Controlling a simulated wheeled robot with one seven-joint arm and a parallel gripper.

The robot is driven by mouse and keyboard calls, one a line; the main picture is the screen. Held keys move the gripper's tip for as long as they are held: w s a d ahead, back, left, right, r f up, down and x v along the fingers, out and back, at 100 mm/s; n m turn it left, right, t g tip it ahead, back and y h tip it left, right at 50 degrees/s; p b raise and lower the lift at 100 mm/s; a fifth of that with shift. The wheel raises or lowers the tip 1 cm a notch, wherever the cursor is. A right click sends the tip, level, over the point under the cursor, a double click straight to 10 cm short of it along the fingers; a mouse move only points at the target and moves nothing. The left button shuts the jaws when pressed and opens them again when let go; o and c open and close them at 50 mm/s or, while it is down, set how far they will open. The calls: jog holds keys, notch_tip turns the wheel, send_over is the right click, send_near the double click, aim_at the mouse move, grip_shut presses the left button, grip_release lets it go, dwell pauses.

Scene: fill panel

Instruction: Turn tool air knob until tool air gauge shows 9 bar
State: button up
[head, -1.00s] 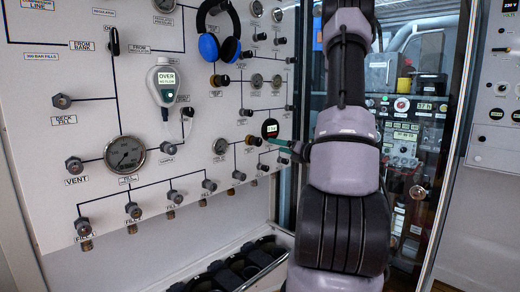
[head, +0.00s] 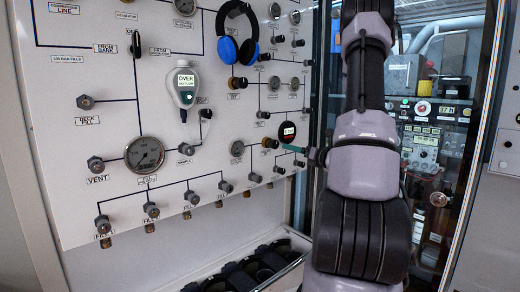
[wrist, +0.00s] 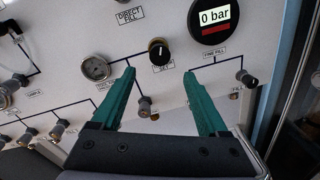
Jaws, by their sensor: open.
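The digital gauge (wrist: 213,17) is round and black and reads "0 bar" in the wrist view; it also shows in the head view (head: 287,131). A black knob (wrist: 159,50) with a white pointer line and a brass collar sits left of and below it, with a label partly reading "SET". The knob also shows in the head view (head: 270,143). My gripper (wrist: 159,73) has two teal fingers spread apart, with nothing between them. In the wrist view the knob appears beyond and between the fingertips, apart from them. I cannot read the label tying either part to tool air.
A small analog gauge (wrist: 95,68) is left of the knob. A fitting (wrist: 247,79) protrudes on the right. Blue headphones (head: 238,45) and a handheld meter (head: 186,88) hang on the panel. A black rack (head: 245,270) lies below. A glass-fronted cabinet stands right.

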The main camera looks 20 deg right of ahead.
aim_at(276, 145)
jog(key=w+a+n, duration=0.1)
jog(key=w, duration=0.2)
jog(key=w+a+n, duration=0.1)
jog(key=w, duration=0.3)
jog(key=w+a, duration=0.1)
jog(key=w, duration=0.3)
jog(key=shift+a+f+n, duration=0.1)
jog(key=shift+n, duration=0.3)
grip_shut()
